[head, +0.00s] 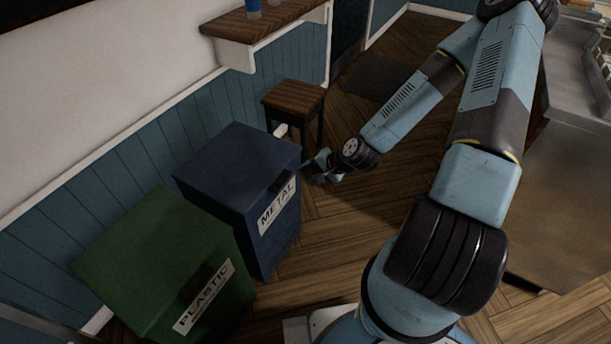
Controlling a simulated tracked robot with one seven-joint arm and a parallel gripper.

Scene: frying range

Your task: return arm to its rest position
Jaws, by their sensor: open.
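My arm rises from the lower right of the head view, bends at the top right and reaches back down to the left. My gripper (318,168) is at its end, beside the right edge of the blue bin marked METAL (240,170). It looks small and dark here. I see nothing held in it, and its fingers are open. I cannot tell whether it touches the bin.
A green bin marked PLASTIC (150,255) stands at the lower left. A wooden stool (294,98) is behind the blue bin, under a wall shelf (262,22). A metal counter (570,190) is on the right. The wooden floor (335,245) between is clear.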

